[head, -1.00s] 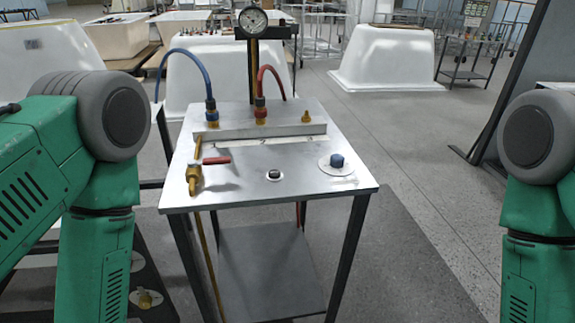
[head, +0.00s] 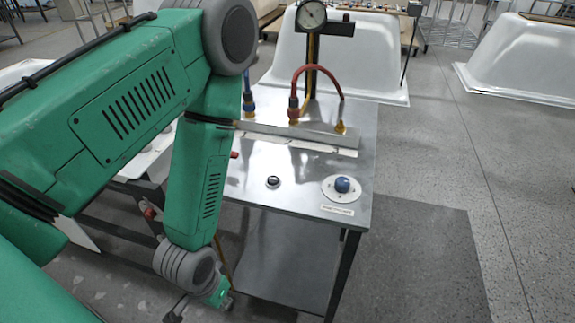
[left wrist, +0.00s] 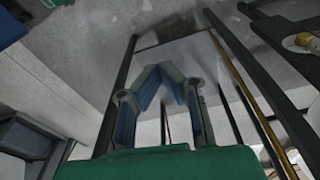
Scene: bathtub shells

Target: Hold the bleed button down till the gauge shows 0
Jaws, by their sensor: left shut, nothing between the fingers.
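The round white gauge (head: 311,15) stands on a dark post at the back of the metal table; its reading is too small to tell. A blue button (head: 342,184) sits on a round pale plate at the table's right, with a small label in front. A small black button (head: 273,181) in a pale ring is left of it. I cannot tell from the label which is the bleed button. My left gripper, in the left wrist view (left wrist: 163,72), is shut and empty, low beside the table and apart from both buttons. My right gripper is out of view.
My left arm hides the table's left part. White tub shells (head: 520,55) stand behind. The floor right of the table is clear.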

